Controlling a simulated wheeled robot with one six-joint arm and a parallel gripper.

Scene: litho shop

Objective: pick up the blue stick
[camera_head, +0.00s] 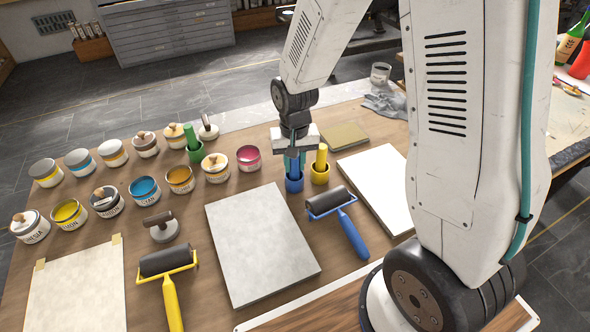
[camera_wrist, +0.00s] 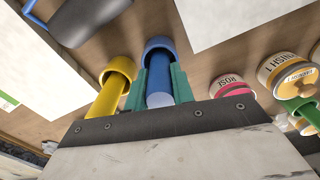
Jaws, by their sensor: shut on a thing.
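The blue stick (camera_wrist: 159,82) stands upright in a blue cup (camera_wrist: 158,45) in the wrist view. My gripper (camera_wrist: 160,85) has its two green fingers on either side of the stick, shut on it. In the head view my gripper (camera_head: 294,160) points down over the blue cup (camera_head: 294,184), and the stick is mostly hidden behind the fingers. The stick's lower end appears to be still inside the cup. A yellow stick (camera_head: 321,157) stands in a yellow cup (camera_head: 320,175) just to the right.
A green stick (camera_head: 190,136) stands in a green cup (camera_head: 194,155) to the left, among several ink tins. A pink tin (camera_head: 249,158) is close by. A grey slab (camera_head: 260,245), a blue-handled roller (camera_head: 335,208) and a white slab (camera_head: 380,180) lie in front.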

